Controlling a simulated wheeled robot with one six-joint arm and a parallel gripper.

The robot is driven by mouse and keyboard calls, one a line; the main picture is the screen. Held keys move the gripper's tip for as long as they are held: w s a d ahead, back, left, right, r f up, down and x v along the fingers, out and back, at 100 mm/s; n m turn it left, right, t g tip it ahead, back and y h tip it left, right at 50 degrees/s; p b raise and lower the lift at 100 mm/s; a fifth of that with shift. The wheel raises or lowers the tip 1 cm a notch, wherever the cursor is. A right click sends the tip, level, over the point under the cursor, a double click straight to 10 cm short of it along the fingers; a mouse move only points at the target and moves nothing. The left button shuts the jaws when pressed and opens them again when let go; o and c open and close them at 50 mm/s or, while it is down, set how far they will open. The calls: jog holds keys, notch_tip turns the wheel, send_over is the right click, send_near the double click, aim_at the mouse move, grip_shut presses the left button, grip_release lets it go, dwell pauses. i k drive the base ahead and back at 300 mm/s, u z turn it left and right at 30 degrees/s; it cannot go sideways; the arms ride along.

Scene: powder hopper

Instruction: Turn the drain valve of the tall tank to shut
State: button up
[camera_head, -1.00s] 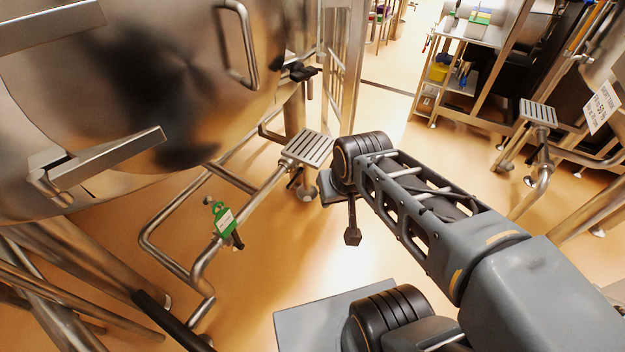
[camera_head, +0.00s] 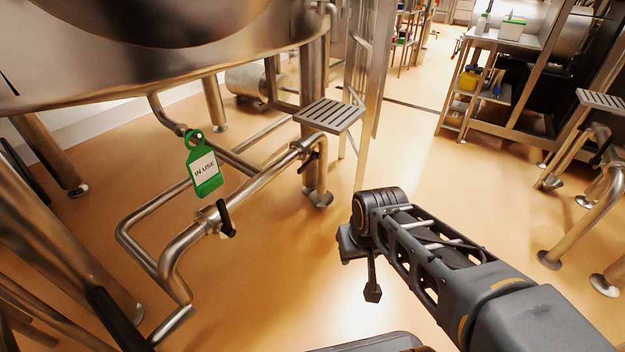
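The tall tank (camera_head: 150,75) is a large steel vessel filling the upper left. Steel drain pipes (camera_head: 262,176) run under it near the floor. A valve with a black lever handle (camera_head: 226,219) sits on the front pipe. The lever points down, across the pipe. A green tag (camera_head: 203,173) reading "IN USE" hangs just above it. A second small dark handle (camera_head: 312,157) shows farther along, near the grated step. My gripper (camera_head: 372,292) hangs at the arm's end, right of the valve and apart from it. Its fingers are too small to tell open or shut.
A grated steel step (camera_head: 329,115) stands behind the pipes. Steel tank legs (camera_head: 48,152) and slanting tubes stand at the left. A steel rack (camera_head: 480,80) with bottles and boxes is at the back right. More pipes stand at the right. The orange floor in the middle is clear.

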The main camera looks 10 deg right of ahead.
aim_at(316, 155)
jog(key=z, duration=0.25)
jog(key=k, duration=0.45)
jog(key=z, duration=0.45)
jog(key=i, duration=0.85)
jog(key=u, duration=1.15)
jog(key=i, duration=0.25)
jog(key=u, duration=0.25)
